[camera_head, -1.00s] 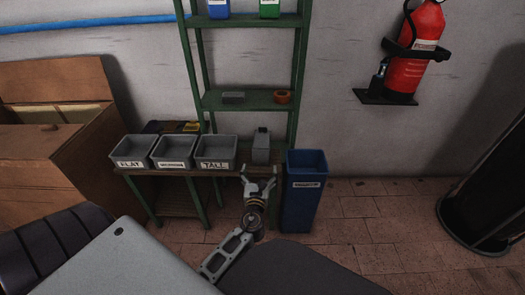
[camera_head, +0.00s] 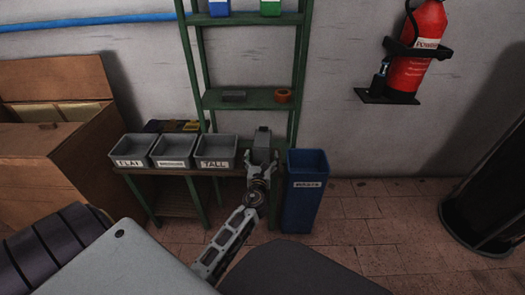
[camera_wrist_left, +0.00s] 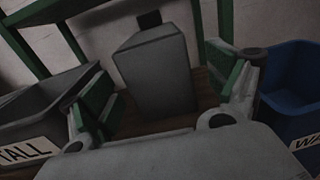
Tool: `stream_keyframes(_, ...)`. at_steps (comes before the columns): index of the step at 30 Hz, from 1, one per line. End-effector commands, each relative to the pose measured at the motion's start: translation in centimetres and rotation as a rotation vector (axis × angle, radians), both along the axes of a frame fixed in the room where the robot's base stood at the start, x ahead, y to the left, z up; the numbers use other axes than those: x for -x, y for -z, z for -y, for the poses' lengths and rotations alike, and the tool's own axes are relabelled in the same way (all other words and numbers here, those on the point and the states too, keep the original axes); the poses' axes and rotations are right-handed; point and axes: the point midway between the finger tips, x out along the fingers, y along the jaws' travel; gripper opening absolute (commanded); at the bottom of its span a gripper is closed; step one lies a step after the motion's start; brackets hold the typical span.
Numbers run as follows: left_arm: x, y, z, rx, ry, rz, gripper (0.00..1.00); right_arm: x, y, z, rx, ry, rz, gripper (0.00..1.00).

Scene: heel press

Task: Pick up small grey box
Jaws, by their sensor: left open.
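A grey box (camera_head: 263,136) with a dark piece on top stands at the right end of the bench, beside the TALL bin (camera_head: 216,152). My left gripper (camera_head: 262,158) is open right in front of it. In the left wrist view the grey box (camera_wrist_left: 156,70) stands upright between the two spread fingers (camera_wrist_left: 168,98); its lower part is partly hidden by my gripper body. I cannot tell whether a finger touches it. Another small, flat grey block (camera_head: 234,96) lies on the green shelf above. My right gripper is not in view.
A blue waste bin (camera_head: 304,192) stands close on the right of the bench. Two more grey bins (camera_head: 172,151) sit on the left, with the green shelf rack (camera_head: 255,103) behind. An orange bowl-like object (camera_head: 283,95) is on the shelf.

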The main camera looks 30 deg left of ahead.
Motion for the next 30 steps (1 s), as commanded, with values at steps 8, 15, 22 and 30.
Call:
stream_keyframes(8,-0.9,0.0,-0.4,0.001,0.001,0.0,0.89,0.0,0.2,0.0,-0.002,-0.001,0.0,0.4)
stream_keyframes(15,-0.9,0.0,-0.4,0.001,0.001,0.0,0.89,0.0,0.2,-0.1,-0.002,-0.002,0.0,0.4)
stream_keyframes(22,-1.4,0.0,-0.8,0.0,0.0,0.002,0.89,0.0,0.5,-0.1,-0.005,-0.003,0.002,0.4)
stream_keyframes(30,-3.4,0.2,-2.0,0.0,0.0,0.002,0.89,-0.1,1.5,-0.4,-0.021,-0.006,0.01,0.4)
